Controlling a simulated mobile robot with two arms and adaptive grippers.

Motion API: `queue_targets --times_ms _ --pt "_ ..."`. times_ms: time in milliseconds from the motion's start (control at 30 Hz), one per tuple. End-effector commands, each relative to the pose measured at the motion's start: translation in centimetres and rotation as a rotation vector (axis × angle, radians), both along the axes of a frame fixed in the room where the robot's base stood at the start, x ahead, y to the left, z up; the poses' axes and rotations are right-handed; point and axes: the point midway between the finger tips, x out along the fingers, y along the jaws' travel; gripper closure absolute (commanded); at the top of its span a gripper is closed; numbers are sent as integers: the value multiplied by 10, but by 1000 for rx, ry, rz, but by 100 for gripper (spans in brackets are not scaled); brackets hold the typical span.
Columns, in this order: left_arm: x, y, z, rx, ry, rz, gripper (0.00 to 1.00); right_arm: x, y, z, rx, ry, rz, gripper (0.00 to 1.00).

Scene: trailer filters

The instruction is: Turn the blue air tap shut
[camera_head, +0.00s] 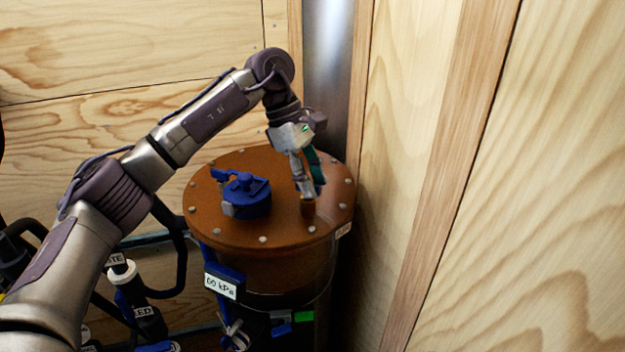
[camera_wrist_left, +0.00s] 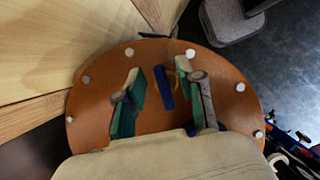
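My left gripper (camera_head: 311,186) points down over the right side of the round orange-brown tank lid (camera_head: 270,168). In the left wrist view its green-padded fingers (camera_wrist_left: 158,80) are apart. A narrow blue handle (camera_wrist_left: 164,88), which looks like the air tap, lies between them, with a gap visible on its left side. A yellow curved piece shows beside the handle, near the right finger; contact there is unclear. In the head view a small brown stub (camera_head: 307,208) shows below the fingertips, and the fingers hide the handle. My right gripper is out of view.
A larger blue cap fitting (camera_head: 246,196) stands on the lid, left of my gripper. Bolts ring the lid. Plywood walls (camera_head: 420,100) stand close behind and right. Black hoses (camera_head: 170,250) are at lower left.

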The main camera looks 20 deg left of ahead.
Motion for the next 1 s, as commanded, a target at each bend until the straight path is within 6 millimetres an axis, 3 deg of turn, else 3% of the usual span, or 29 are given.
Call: queue_targets --times_ms 400,600,1000 --pt "5 29 74 -3 -4 2 62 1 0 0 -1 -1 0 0" --pt "7 40 100 -1 -2 0 62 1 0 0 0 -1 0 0" --pt "7 44 108 0 0 -1 62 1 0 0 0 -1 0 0"
